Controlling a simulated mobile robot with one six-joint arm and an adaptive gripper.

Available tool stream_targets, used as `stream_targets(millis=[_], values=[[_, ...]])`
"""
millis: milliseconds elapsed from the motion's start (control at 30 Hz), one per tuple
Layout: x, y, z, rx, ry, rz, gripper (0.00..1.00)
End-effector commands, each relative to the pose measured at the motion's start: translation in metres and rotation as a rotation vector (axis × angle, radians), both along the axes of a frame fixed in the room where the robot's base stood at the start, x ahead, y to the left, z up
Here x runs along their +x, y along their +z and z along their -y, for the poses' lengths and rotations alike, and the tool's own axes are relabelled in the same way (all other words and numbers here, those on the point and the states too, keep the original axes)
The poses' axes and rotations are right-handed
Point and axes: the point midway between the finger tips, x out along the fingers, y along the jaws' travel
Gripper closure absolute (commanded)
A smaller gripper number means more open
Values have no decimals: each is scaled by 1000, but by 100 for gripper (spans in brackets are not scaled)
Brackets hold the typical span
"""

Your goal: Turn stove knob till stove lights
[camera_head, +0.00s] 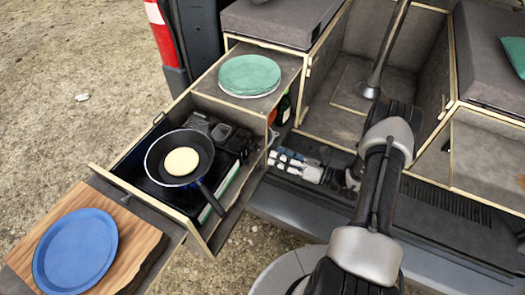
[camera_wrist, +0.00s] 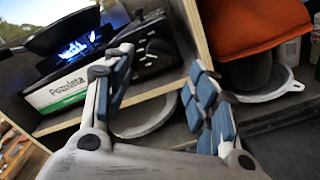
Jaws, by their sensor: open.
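The black camp stove (camera_wrist: 75,55) sits in the pulled-out drawer, and blue flames show on it beneath the pan in the wrist view. Its dark control side (camera_wrist: 150,50) is at the right; I cannot make out the knob clearly. In the head view the stove (camera_head: 222,133) is partly hidden by a dark pan (camera_head: 168,141) holding a round pale pancake. The pan (camera_wrist: 65,30) also shows in the wrist view. My gripper (camera_wrist: 160,62) is open and empty, its blue-padded fingers apart in front of the stove's control side. In the head view my gripper (camera_head: 276,160) is right of the drawer.
The drawer's wooden side (camera_head: 225,215) stands between stove and van floor. A blue plate (camera_head: 75,250) lies on a wooden board at the lower left. A green round item (camera_head: 250,75) rests on the shelf behind.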

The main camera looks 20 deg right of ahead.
Motion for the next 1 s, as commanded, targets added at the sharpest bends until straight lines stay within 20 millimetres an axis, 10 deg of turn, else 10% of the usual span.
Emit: stream_targets(millis=[400, 1000], values=[[46, 0, -45, -1, 3, 0, 48], [49, 0, -47, -1, 0, 1, 64]])
